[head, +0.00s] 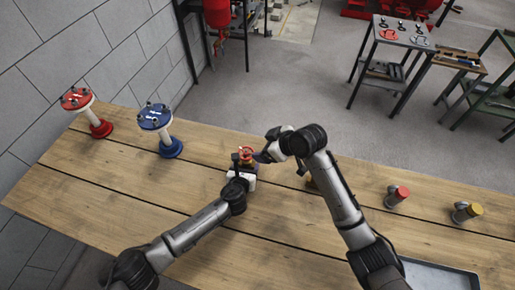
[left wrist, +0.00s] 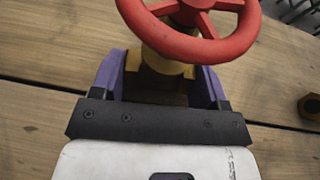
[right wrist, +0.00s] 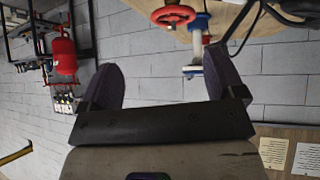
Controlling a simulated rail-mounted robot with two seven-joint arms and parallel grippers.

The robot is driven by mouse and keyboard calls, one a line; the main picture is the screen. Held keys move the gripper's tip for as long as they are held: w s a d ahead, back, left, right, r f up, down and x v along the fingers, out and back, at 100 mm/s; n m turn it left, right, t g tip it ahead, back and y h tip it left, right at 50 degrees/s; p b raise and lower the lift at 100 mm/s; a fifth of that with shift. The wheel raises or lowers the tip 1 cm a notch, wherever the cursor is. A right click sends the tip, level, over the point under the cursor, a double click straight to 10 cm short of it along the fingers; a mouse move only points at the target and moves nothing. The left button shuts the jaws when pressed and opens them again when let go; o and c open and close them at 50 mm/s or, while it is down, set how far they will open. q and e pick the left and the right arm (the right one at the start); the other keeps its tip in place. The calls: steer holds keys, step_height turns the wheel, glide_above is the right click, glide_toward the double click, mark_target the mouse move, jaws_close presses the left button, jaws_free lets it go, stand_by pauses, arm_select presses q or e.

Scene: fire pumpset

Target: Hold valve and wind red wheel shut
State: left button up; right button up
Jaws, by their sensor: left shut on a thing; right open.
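The valve's red wheel (head: 246,152) stands above the middle of the wooden table in the head view. In the left wrist view the red wheel (left wrist: 190,46) sits over a brass valve body (left wrist: 158,74). My left gripper (head: 242,170) is shut on that body below the wheel, one purple finger at each side. My right gripper (head: 263,155) is open just right of the wheel in the head view. In the right wrist view its fingers (right wrist: 160,80) are apart with nothing between them. The red wheel (right wrist: 173,14) shows beyond them at the top.
A red-topped stand (head: 84,106) and a blue-topped stand (head: 158,126) stand on the table at left. A grey tray (head: 437,277) lies at the front right. The front left tabletop is clear.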

steer(key=w+a+r+n+t+h, duration=0.1)
steer(key=w+a+r+n+t, duration=0.2)
steer(key=w+r+n+t, duration=0.6)
steer(key=w+a+r+n+g+y, duration=0.2)
steer(key=a+r+n+y, duration=0.7)
steer(key=n, duration=0.8)
steer(key=n+g+h, duration=1.1)
steer(key=n+g, duration=0.4)
steer(key=n, duration=0.7)
glide_toward(247, 150)
steer(key=x, duration=0.5)
steer(key=s+x, duration=0.1)
steer(key=x, duration=0.2)
steer(key=shift+a+f, duration=0.1)
steer(key=shift+a, duration=0.2)
